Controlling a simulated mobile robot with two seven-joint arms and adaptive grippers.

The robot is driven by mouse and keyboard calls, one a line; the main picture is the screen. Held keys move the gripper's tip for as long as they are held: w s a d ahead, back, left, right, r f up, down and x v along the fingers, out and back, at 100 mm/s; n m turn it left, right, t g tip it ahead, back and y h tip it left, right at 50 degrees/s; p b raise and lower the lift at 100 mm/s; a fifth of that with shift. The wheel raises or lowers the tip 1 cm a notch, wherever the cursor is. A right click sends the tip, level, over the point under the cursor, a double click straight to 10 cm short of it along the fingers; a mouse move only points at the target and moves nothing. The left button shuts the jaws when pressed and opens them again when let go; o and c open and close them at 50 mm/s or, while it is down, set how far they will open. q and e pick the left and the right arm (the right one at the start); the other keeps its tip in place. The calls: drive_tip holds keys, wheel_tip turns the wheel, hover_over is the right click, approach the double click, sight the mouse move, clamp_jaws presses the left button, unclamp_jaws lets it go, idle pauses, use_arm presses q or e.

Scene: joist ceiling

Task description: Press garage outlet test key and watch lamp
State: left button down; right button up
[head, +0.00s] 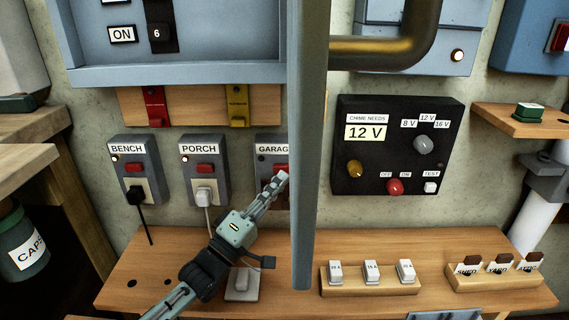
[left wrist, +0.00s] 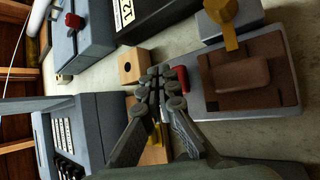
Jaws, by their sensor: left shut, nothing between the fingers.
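The grey GARAGE outlet box (head: 262,170) is on the wall, its right part hidden behind a blue-grey upright edge. Its red test key (head: 281,167) shows just above my left fingertips. Its small round lamp (head: 261,158) looks dark. My left gripper (head: 282,178) is shut and empty, reaching up across the front of the box. In the left wrist view, the closed fingertips (left wrist: 162,84) are beside the red key (left wrist: 181,79) on the grey box (left wrist: 207,83); I cannot tell whether they touch it. My right gripper is not in view.
The upright edge (head: 309,150) stands close to the right of my left gripper. BENCH (head: 143,148) and PORCH (head: 219,150) outlets, with plugs, are to the left. A black chime panel (head: 375,116) is right. Below, a wooden shelf (head: 190,253) carries fuses and labelled pieces.

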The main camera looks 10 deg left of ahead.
use_arm(q)
drive_tip(key=s+d+p, duration=0.1)
drive_tip(key=s+p, duration=0.2)
drive_tip(key=s, duration=0.3)
drive_tip(key=shift+d+r, duration=0.15)
idle(0.7)
